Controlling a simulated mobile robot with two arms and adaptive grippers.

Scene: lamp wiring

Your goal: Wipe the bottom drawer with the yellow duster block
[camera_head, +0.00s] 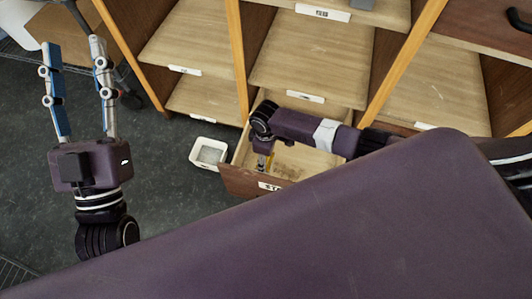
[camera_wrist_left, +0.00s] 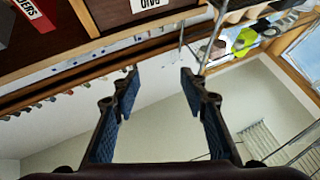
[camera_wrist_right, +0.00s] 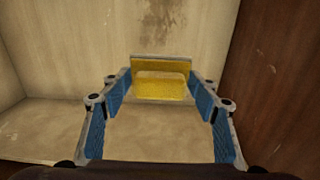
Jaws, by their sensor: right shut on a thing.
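The bottom drawer (camera_head: 234,182) is pulled out, with a wooden front and a pale inside. Dark smudges mark its inner surface, and one shows at the top of the right wrist view (camera_wrist_right: 162,18). My right gripper (camera_head: 262,164) reaches down into the drawer. In the right wrist view it is shut on the yellow duster block (camera_wrist_right: 160,87), held between the blue-padded fingers. In the head view only a sliver of the block (camera_head: 270,161) shows. Whether the block touches the drawer is unclear. My left gripper (camera_head: 70,45) is open and empty, raised at the left.
A white bin (camera_head: 209,153) stands on the dark floor just left of the drawer. Wooden shelves (camera_head: 312,68) with labels rise behind it. A cardboard box (camera_head: 70,30) is at the upper left.

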